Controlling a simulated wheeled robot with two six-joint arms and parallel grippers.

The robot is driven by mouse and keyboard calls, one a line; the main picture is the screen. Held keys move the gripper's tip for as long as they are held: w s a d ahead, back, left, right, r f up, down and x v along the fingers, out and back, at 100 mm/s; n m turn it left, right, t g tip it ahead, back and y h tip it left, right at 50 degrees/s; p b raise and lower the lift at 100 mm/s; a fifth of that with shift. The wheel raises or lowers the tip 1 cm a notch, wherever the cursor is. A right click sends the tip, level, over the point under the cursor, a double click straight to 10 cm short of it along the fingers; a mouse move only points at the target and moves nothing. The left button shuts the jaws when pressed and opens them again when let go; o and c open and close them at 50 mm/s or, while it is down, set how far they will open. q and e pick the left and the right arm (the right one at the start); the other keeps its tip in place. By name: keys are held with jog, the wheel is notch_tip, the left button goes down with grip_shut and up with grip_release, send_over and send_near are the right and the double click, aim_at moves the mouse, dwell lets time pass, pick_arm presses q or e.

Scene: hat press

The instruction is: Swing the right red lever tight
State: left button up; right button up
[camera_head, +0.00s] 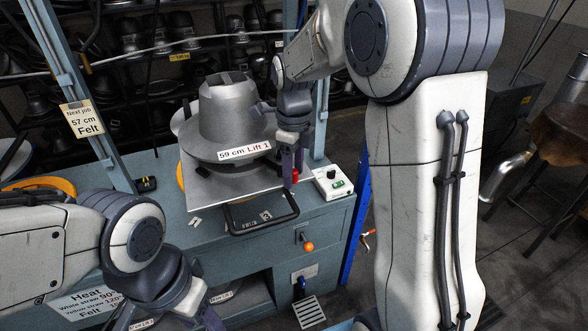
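The hat mould (230,113), a grey metal block with a wide brim labelled "59 cm Lift 1", sits on a square metal plate (225,192) on the blue-green press bench. The right red lever (295,176) shows as a small red piece at the plate's right edge. My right gripper (292,178) points down at it, with its fingers around or right beside the red piece. The fingers hide part of the lever, and their grip on it is unclear. My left gripper (168,320) is low at the bottom left, away from the plate, fingers apart and partly cut off by the frame.
A black handle (262,215) sticks out at the plate's front. A white control box (332,183) with a black knob stands just right of the lever. An orange-knobbed lever (308,246) is on the bench front. Shelves of dark hat moulds (165,35) stand behind.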

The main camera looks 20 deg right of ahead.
jog(key=shift+r, duration=0.15)
notch_tip(320, 180, up, 10)
jog(key=b, duration=0.1)
dwell(0.3)
jog(key=shift+r, duration=0.1)
